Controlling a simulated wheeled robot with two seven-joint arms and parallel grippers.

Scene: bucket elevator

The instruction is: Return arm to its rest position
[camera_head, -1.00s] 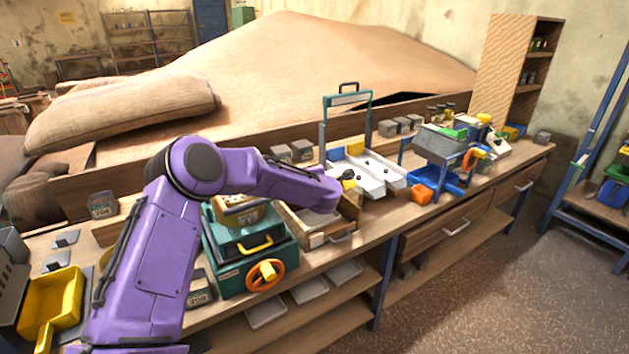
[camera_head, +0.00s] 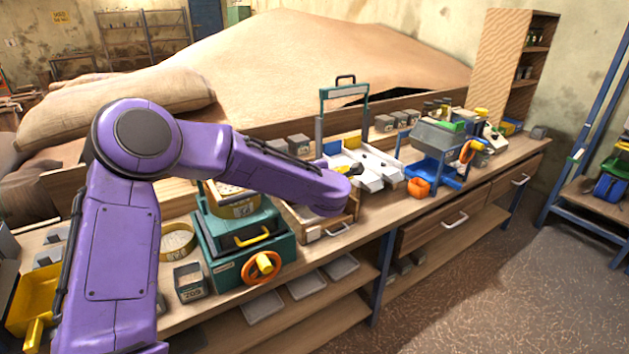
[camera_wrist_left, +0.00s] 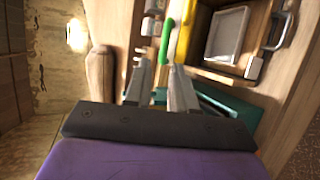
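My purple left arm (camera_head: 112,245) comes in from the left in the head view. Its elbow (camera_head: 138,138) is raised and its forearm (camera_head: 260,170) reaches right across the workbench, above the teal machine (camera_head: 232,270). The forearm's far end (camera_head: 330,192) is over the wooden drawer box, near the white trays. In the left wrist view my left gripper (camera_wrist_left: 161,62) has two grey fingers standing apart with nothing between them. In the head view the fingers are too small to make out surely. My right gripper is in neither view.
The teal machine has an orange handwheel (camera_head: 262,267). A yellow scoop (camera_head: 35,300), a grey bin (camera_head: 189,282) and a round tub (camera_head: 177,242) are near the arm. White trays (camera_head: 372,172) and a blue-framed device (camera_head: 436,160) stand farther right. The floor (camera_head: 500,270) at the right is clear.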

